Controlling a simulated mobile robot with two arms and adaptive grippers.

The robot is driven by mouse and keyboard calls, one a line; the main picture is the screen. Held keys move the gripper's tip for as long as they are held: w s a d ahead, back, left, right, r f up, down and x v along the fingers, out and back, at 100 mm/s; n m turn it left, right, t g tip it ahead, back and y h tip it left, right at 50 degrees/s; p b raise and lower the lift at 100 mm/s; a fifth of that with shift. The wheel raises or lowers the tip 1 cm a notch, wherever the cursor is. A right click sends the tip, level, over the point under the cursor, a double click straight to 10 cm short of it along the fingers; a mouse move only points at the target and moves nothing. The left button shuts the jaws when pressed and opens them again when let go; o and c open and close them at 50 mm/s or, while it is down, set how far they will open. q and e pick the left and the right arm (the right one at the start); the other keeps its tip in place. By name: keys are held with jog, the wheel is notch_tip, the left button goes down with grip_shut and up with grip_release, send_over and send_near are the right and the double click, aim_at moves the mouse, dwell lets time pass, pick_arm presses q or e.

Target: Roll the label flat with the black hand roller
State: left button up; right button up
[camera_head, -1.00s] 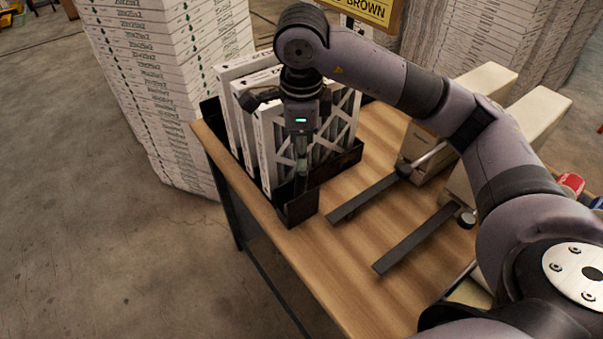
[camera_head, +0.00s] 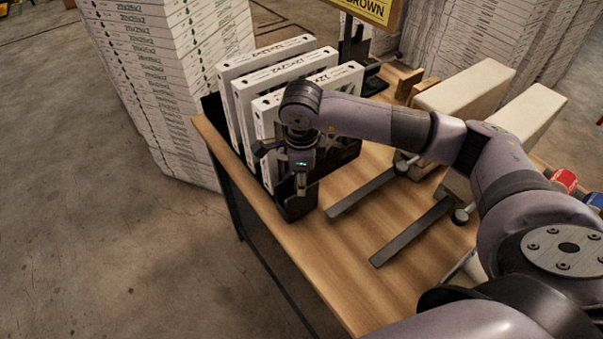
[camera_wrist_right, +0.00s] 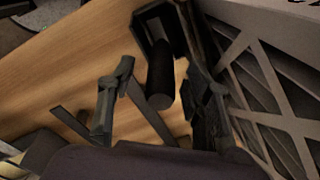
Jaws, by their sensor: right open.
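My right gripper (camera_head: 300,182) points down over the front end of the black rack (camera_head: 297,208), beside the boxed filters. In the right wrist view its two fingers (camera_wrist_right: 158,76) are spread apart. A black cylinder (camera_wrist_right: 160,82), seemingly the handle of the hand roller, lies between them with a gap to the left finger. I cannot tell whether the right finger touches it. The roller's other end sits toward a dark holder and is hard to make out. I cannot pick out the label. My left gripper is not in view.
Several white boxed filters (camera_head: 282,78) stand upright in the rack, close to my right gripper. Two dark bars (camera_head: 412,233) with pale blocks (camera_head: 470,88) lie right of it on the wooden table (camera_head: 300,246). Tall carton stacks (camera_head: 165,80) stand behind.

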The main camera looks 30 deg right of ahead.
jog(key=shift+c, duration=0.5)
grip_shut()
jog(key=c, duration=0.6)
grip_release()
grip_shut()
